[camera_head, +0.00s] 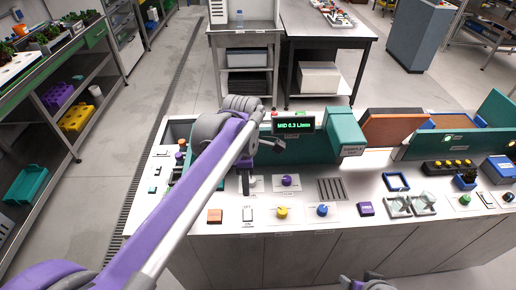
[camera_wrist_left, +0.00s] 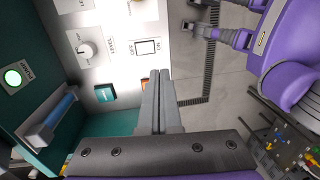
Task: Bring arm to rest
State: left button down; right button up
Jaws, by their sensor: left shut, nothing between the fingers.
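My left arm reaches in from the lower left of the head view, over the control bench (camera_head: 330,222). Its gripper (camera_head: 244,184) hangs down over the left part of the bench top, partly hidden by my wrist. In the left wrist view the two fingers (camera_wrist_left: 158,98) lie side by side, shut and empty, above the panel beside a rocker switch (camera_wrist_left: 145,47). My right gripper (camera_wrist_left: 192,30) shows small at the top of that view, at the end of a purple arm. Grey parts of it seem to show at the bottom edge of the head view (camera_head: 366,284); its jaw opening is unclear.
Knobs, including a yellow one (camera_head: 282,212) and a blue one (camera_head: 322,210), rise from the bench. A brown panel (camera_head: 396,129) stands farther right. Open floor lies left of the bench.

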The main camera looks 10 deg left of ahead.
pick_arm(q)
jog(key=shift+s, duration=0.1)
jog(key=s+a+f+m+t, duration=0.2)
jog(key=s+f+m+t, duration=0.1)
jog(key=s+m, duration=0.4)
jog(key=s+a+f+m+t, duration=0.2)
jog(key=s+f+m, duration=0.4)
jog(key=m, duration=0.8)
jog(key=shift+s+f+t, duration=0.15)
jog(key=shift+s+t, duration=0.75)
jog(key=shift+s, duration=0.2)
